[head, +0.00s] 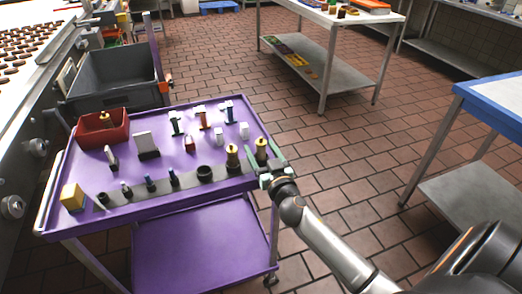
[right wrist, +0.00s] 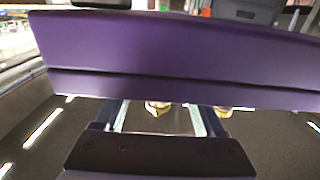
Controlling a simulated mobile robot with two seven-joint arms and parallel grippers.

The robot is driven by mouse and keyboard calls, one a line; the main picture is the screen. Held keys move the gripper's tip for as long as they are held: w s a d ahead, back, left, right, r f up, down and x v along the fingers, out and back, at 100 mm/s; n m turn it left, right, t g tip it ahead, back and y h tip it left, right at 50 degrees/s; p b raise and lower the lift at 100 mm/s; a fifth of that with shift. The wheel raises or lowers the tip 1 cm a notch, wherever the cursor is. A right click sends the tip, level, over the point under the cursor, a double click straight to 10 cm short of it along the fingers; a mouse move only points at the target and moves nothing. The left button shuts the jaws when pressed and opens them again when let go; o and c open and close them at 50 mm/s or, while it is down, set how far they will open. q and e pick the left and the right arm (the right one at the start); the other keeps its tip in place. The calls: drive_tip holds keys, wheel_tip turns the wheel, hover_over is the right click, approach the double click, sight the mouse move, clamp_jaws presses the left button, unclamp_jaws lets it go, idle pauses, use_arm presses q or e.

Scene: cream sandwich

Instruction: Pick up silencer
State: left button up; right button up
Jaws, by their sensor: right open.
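Two dark cylinders with brass-yellow tops, which look like silencers, stand upright at the right end of the purple cart's top. The right-hand silencer (head: 261,148) appears between the fingers of my right gripper (head: 265,158). The other silencer (head: 232,157) stands just left of the gripper. My right gripper is open and reaches over the cart's right edge. In the right wrist view, a brass-coloured end (right wrist: 157,109) shows between the fingers and a second one (right wrist: 223,112) lies beside the right finger. Contact cannot be told. My left gripper is not in view.
The purple cart (head: 120,221) carries several small tools along a dark strip, a red bin (head: 92,136) and a yellow block (head: 73,197). A grey crate (head: 115,80) stands behind it. The cart's purple rim (right wrist: 180,55) fills much of the wrist view.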

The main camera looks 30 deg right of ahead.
clamp_jaws()
idle(0.5)
